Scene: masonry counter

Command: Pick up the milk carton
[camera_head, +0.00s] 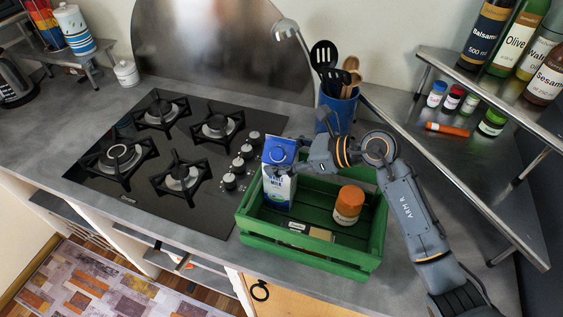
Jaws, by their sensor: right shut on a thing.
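The milk carton (279,187) is blue and white with a round blue cap. It stands roughly upright at the back left of the green crate (306,257), with its top above the rim. My right gripper (273,172) reaches in from the right and is shut on the carton near its upper part. The fingers are small in the picture and partly hidden against the carton. I cannot tell whether the carton's base touches the crate floor. My left gripper is not in view.
An orange-lidded jar (348,204) and small items lie in the crate. A gas hob (176,150) is to the left. A blue utensil holder (338,108) stands behind. A shelf (470,130) with bottles and spice jars is at the right.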

